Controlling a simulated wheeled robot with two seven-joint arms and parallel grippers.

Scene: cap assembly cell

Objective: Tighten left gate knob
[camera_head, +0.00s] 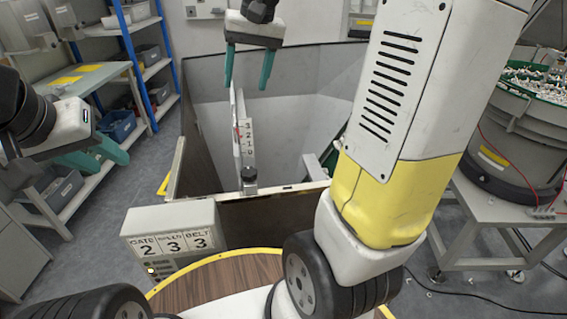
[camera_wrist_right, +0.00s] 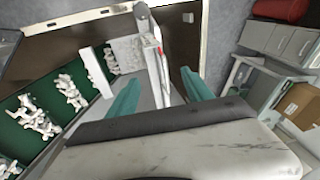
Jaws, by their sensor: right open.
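The gate knob (camera_head: 249,178) is a small dark grey cylinder on the near wall's top edge, at the foot of a white scale (camera_head: 248,138) marked 3 2 1 0. A grey cylinder, likely this knob (camera_wrist_right: 141,12), shows at the top of the right wrist view. A red mark sits beside the scale. My right gripper (camera_head: 249,88) is open and empty, fingers down, beyond and above the knob, apart from it. In the wrist view its fingers (camera_wrist_right: 160,92) lie on either side of the white gate plate. My left gripper (camera_head: 110,168) is open and empty at the left.
A display box (camera_head: 172,232) reads GATE 2, SPEED 3, BELT 3. Walled bins surround the gate; white parts lie on a green surface (camera_wrist_right: 40,105) in the wrist view. A bowl feeder (camera_head: 515,135) stands at the right, shelves (camera_head: 140,65) at the left.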

